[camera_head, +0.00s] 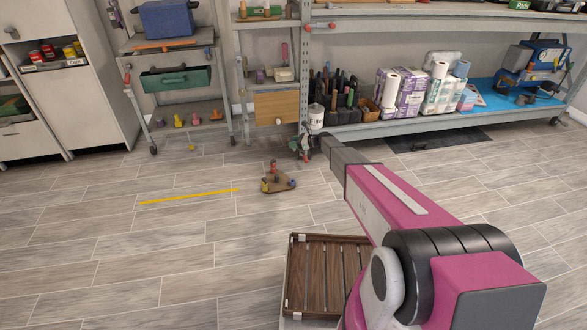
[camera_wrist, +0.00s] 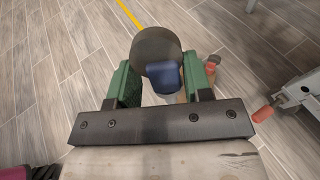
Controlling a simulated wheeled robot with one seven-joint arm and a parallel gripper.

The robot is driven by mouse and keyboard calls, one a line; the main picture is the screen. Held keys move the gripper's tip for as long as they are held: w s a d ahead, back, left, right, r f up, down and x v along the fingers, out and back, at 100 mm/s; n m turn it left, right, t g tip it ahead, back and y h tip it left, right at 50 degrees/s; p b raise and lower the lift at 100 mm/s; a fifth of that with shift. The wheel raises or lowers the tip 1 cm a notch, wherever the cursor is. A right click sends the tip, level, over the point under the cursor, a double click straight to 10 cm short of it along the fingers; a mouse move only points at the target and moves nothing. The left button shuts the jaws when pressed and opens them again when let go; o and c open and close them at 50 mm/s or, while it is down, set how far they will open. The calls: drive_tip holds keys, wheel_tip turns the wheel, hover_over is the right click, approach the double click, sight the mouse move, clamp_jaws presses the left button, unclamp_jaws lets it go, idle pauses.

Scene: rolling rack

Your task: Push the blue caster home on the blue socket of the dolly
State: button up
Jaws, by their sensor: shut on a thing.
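My gripper (camera_wrist: 160,84) is shut on the blue caster (camera_wrist: 163,77), with a green pad on each side of it. The caster's dark grey wheel (camera_wrist: 154,46) shows beyond its blue body. In the head view my gripper (camera_head: 304,148) is small, above and right of the dolly, and the caster in it cannot be made out. The dolly (camera_head: 279,185) is a small brown board on the floor with red, yellow and blue parts. Its blue part (camera_head: 292,183) is at the right corner. In the wrist view the dolly is mostly hidden behind the caster and right finger.
A slatted brown crate (camera_head: 325,237) stands on the near side. A yellow strip (camera_head: 190,196) lies on the floor left of the dolly. A wheeled rack (camera_head: 187,128) and a loaded shelf unit (camera_head: 350,130) stand behind. The floor left of the dolly is mostly clear.

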drive_tip(key=w+f+m+t, duration=0.2)
drive_tip(key=f+t, duration=0.2)
drive_tip(key=f, duration=0.7)
drive_tip(key=w+f+m+t, duration=0.3)
drive_tip(key=f+t, duration=0.1)
drive_tip(key=f, duration=0.7)
drive_tip(key=shift+a, duration=0.3)
drive_tip(key=shift+f, duration=0.1)
drive_tip(key=shift+f, duration=2.7)
drive_tip(key=shift+f, duration=2.4)
drive_tip(key=o, duration=1)
drive_tip(key=shift+o, duration=0.2)
